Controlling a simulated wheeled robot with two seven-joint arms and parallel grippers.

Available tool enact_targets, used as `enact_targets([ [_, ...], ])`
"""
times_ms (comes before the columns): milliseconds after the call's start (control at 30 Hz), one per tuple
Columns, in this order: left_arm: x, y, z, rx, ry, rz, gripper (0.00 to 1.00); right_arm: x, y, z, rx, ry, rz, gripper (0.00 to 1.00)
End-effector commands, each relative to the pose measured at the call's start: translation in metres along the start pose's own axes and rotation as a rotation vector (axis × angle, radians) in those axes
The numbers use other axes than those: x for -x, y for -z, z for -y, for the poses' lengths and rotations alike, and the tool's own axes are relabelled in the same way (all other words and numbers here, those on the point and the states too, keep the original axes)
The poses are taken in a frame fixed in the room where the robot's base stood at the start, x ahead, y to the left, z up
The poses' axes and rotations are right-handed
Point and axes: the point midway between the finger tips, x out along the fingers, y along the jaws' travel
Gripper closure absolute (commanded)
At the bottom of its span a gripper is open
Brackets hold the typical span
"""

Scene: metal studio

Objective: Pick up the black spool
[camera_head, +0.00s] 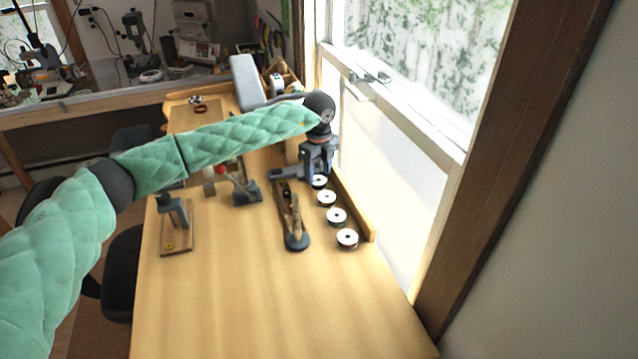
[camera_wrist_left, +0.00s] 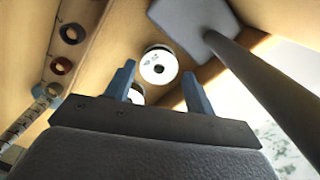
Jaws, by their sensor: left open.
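Several spools with white round faces stand in a row along the right side of the wooden table; the nearest spool (camera_head: 347,238) has a dark edge. The farthest spool (camera_head: 319,180) is beside my left gripper (camera_head: 310,174), partly covered by it. I cannot tell for sure which one is the black spool. In the left wrist view, my open left fingers (camera_wrist_left: 159,75) show with a white-faced spool (camera_wrist_left: 158,66) beyond and between their tips. A second spool (camera_wrist_left: 136,94) is partly hidden behind the left finger. Nothing is held.
A hand plane (camera_head: 293,225) lies just left of the spools. A small clamp-like tool (camera_head: 246,190) and a stand on a wooden base (camera_head: 177,228) are farther left. A wooden ledge (camera_head: 352,205) and the window border the right side. The front of the table is clear.

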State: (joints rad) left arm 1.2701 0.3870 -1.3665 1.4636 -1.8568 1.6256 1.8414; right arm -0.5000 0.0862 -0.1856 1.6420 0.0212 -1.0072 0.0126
Motion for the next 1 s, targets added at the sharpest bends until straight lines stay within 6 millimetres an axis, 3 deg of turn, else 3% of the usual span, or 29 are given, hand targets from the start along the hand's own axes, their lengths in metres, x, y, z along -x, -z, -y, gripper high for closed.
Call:
enact_targets([
  [133, -0.017, 0.000, 0.000, 0.001, 0.000, -0.001, 0.46, 0.006, 0.002, 0.002, -0.001, 0.002, 0.000, 1.00],
  [367, -0.018, 0.000, 0.000, 0.000, 0.001, -0.001, 0.46, 0.009, -0.001, 0.003, -0.001, 0.004, 0.005, 1.00],
  [533, -0.018, 0.000, 0.000, 0.000, 0.001, 0.000, 0.77, 0.008, -0.003, 0.003, -0.001, 0.004, 0.009, 1.00],
  [567, -0.018, 0.000, 0.000, 0.000, 0.001, 0.000, 0.80, 0.007, -0.004, 0.003, -0.001, 0.004, 0.010, 1.00],
  [833, -0.017, 0.000, 0.000, 0.000, 0.001, 0.000, 0.80, 0.007, -0.001, 0.002, -0.001, 0.003, 0.006, 1.00],
  [1000, -0.005, 0.000, 0.001, 0.000, 0.002, 0.001, 0.80, 0.009, 0.005, 0.001, -0.001, 0.002, -0.005, 1.00],
])
